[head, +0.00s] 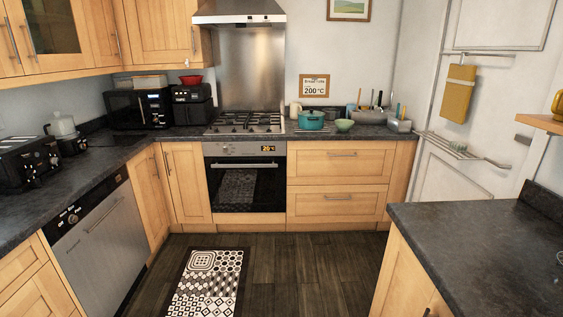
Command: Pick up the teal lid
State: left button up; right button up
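A teal pot (311,121) stands on the far counter, just right of the gas hob. Its teal lid (311,113) appears to sit on top of it; the detail is small at this distance. Neither of my grippers shows in the head view, so their state cannot be seen. The pot is across the room, beyond the open floor.
The hob (245,123) is left. A patterned mat (209,283) lies on the floor. A dark worktop (480,250) juts in at right.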

aim_at(311, 112)
jog(key=u, duration=0.4)
jog(key=i, duration=4.05)
jog(key=z, duration=0.25)
